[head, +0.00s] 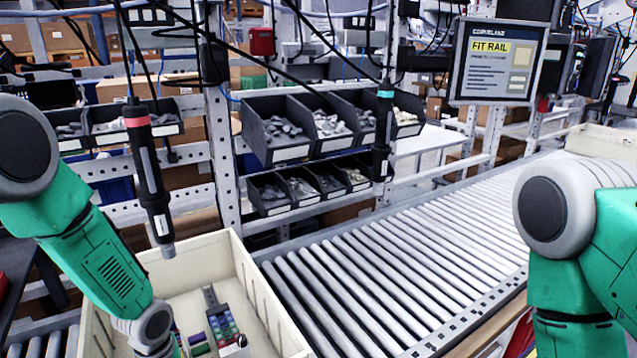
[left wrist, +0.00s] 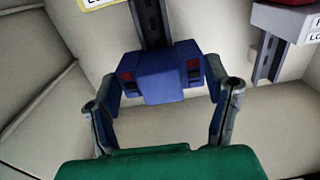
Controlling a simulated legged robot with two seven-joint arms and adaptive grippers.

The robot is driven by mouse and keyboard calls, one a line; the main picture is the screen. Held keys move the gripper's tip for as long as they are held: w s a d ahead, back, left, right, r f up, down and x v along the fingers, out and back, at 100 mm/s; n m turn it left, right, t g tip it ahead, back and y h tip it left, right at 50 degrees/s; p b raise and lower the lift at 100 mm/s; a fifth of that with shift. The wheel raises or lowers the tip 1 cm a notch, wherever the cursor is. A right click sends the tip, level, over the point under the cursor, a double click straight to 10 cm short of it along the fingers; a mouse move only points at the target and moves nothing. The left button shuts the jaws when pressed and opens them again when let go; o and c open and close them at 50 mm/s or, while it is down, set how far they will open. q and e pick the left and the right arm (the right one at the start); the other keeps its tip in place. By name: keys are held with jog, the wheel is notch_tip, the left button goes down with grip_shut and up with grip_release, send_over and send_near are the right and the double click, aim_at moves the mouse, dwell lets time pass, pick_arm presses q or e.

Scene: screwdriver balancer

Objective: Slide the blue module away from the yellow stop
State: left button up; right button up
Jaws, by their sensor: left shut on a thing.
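In the left wrist view the blue module (left wrist: 168,78) sits at the end of a dark slotted rail (left wrist: 150,22) that runs up out of the picture. My left gripper (left wrist: 168,88) is shut on the module, with one finger at each side. In the head view my left arm reaches down into a cream tote, and its fingertips are not visible there. I cannot make out the yellow stop; only a yellow-edged label (left wrist: 98,4) shows at the top. My right arm shows at the right of the head view, but its gripper is outside the picture.
The cream tote (head: 270,290) has high walls around the work. Inside it stands a block of small coloured pieces (head: 222,325). A second slotted rail (left wrist: 268,60) hangs below a pale labelled block (left wrist: 285,20). A dark hanging screwdriver (head: 148,175) is close to my left arm.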

pick_arm(q)
jog(key=shift+s+d, duration=0.15)
dwell(0.5)
jog(key=o, duration=1.2)
jog(key=shift+r+p, duration=0.15)
jog(key=shift+p, duration=0.25)
jog(key=shift+r+p, duration=0.75)
jog(key=shift+r, duration=0.15)
